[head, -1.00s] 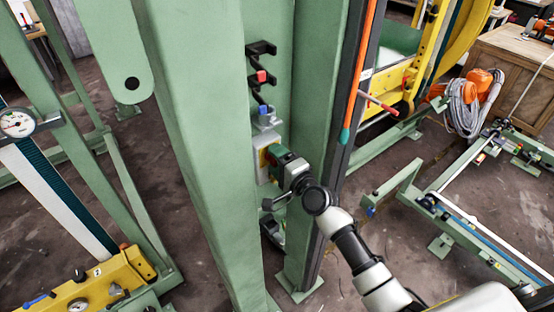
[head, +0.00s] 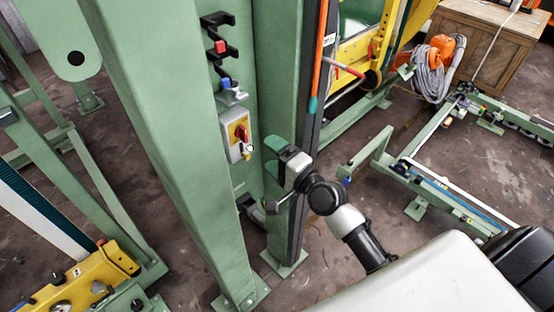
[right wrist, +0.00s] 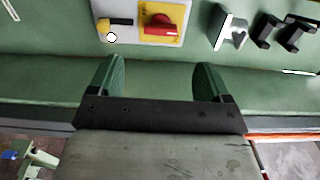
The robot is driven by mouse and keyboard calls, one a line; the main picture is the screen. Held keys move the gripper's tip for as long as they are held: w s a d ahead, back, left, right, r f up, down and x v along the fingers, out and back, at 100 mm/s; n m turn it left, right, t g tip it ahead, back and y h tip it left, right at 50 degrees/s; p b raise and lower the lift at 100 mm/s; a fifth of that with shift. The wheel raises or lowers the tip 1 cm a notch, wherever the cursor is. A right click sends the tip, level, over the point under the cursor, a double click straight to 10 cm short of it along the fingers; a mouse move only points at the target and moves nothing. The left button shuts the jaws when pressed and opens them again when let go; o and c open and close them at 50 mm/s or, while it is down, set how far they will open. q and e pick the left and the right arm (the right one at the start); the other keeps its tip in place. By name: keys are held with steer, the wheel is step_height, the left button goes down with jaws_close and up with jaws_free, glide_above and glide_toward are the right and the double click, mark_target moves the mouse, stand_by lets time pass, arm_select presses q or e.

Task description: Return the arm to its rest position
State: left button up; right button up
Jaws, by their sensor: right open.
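My right arm reaches in from the lower right in the head view. Its gripper (head: 272,156) is beside the green post, to the right of a grey switch box (head: 235,135) with a red rotary knob on a yellow plate. In the right wrist view the two green fingers (right wrist: 152,80) stand wide apart with nothing between them. The switch box (right wrist: 141,36) is ahead of the fingertips and apart from them, its red knob (right wrist: 161,25) in plain view. My left gripper is not in view.
Green columns (head: 165,120) stand close to the left of my gripper. Black hooks (head: 216,36) and a small bracket with a blue part (head: 229,90) are above the switch box. An orange rod (head: 318,55) runs along the right post. Open floor (head: 330,260) shows at the lower right.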

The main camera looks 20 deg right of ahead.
steer(key=shift+s+d, duration=0.2)
steer(key=shift+s, duration=0.4)
steer(key=s+d+f+n+g+h, duration=0.1)
steer(key=s+f+n+g, duration=0.15)
steer(key=f, duration=0.85)
steer(key=s+f+n+g+h, duration=0.2)
steer(key=s+f, duration=0.2)
steer(key=f, duration=0.7)
steer(key=s+d+f+n+g+h, duration=0.1)
steer(key=s+f+n+g, duration=0.15)
steer(key=f, duration=0.75)
steer(key=s+f+n+g, duration=0.3)
steer(key=s+f, duration=0.4)
steer(key=s, duration=0.4)
steer(key=s+f+n+g+h+b, duration=0.1)
steer(key=s+f+n+g, duration=0.2)
steer(key=s+f, duration=0.4)
steer(key=s+f+n+g+h, duration=0.1)
steer(key=s+f+n+g, duration=0.2)
steer(key=s+f, duration=0.4)
steer(key=s, duration=0.8)
steer(key=shift+d+n, duration=0.3)
